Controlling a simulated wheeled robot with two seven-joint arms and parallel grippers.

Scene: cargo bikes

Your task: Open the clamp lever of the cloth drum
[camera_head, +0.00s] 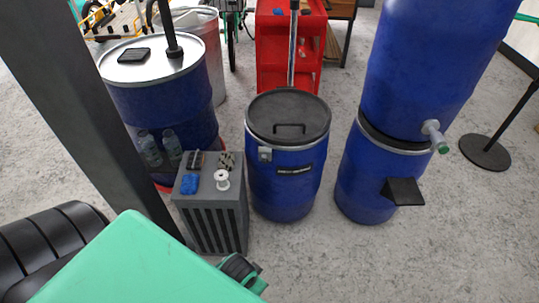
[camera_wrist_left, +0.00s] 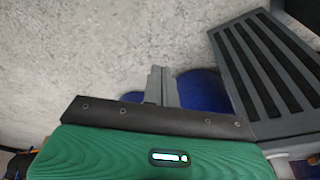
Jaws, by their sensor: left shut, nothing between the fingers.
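The drum (camera_head: 285,185) stands in the middle of the head view, blue with a dark lid (camera_head: 288,112) and a black handle on top. A small grey clamp lever (camera_head: 265,154) sits on its rim band at the front left, above a black label (camera_head: 296,169). I cannot tell whether the lever is fully closed. My left gripper (camera_wrist_left: 161,72) shows in the left wrist view, shut and empty. A blue surface (camera_wrist_left: 203,88) shows behind it, partly hidden; I cannot tell which drum it is. My right gripper is not in view.
A grey slatted cabinet (camera_head: 213,227) with small items on top stands left of the drum; it also shows in the left wrist view (camera_wrist_left: 240,100). Stacked blue barrels (camera_head: 376,178) with a tap stand right. A red cart (camera_head: 273,50) stands behind. Concrete floor in front is clear.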

